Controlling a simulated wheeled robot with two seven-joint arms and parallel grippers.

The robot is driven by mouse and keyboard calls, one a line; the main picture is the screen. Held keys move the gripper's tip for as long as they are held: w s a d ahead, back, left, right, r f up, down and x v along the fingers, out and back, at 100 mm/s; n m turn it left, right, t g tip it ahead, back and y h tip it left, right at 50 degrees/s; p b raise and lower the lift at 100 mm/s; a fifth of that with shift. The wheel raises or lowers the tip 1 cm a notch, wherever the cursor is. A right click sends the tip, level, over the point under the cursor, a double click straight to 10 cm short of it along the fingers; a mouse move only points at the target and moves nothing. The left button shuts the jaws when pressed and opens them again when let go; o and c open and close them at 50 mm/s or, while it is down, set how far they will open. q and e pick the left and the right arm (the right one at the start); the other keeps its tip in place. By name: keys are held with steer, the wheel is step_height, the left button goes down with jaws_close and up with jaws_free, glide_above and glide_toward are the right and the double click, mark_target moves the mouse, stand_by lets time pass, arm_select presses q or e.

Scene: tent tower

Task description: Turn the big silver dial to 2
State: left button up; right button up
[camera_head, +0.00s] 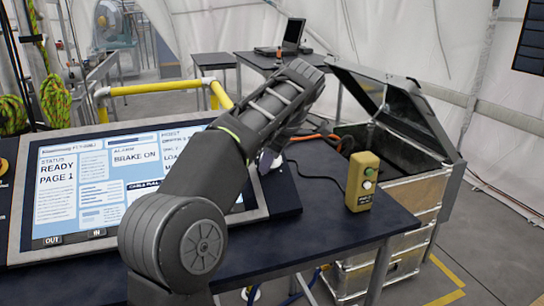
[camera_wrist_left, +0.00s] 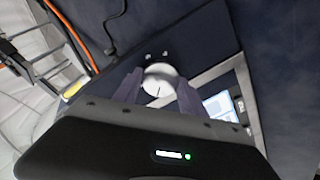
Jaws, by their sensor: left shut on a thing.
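The big silver dial (camera_wrist_left: 160,78) shows in the left wrist view as a pale round knob on a dark panel, with a short dark line on its near side. Small pale marks (camera_wrist_left: 157,54) are on the panel beyond it, too small to read. My left gripper (camera_wrist_left: 158,84) has one finger on each side of the dial and is shut on it. In the head view my left arm reaches over the right side of the console to the left gripper (camera_head: 270,157), which is mostly hidden behind the arm, and hides the dial. My right gripper is not in view.
The console's screen (camera_head: 85,185) reads "READY PAGE 1" and "BRAKE ON". A yellow button box (camera_head: 362,182) stands on the dark table (camera_head: 325,225) to the right. An open metal case (camera_head: 410,195) is beyond it. An orange cable (camera_head: 312,137) lies behind the arm.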

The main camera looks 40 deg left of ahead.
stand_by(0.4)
arm_select(q)
steer(key=o, duration=1.4)
steer(key=shift+c, duration=0.2)
steer(key=p+v, duration=0.7)
steer(key=shift+d+r, duration=0.25)
steer(key=shift+r, duration=0.05)
steer(key=shift+s, duration=0.1)
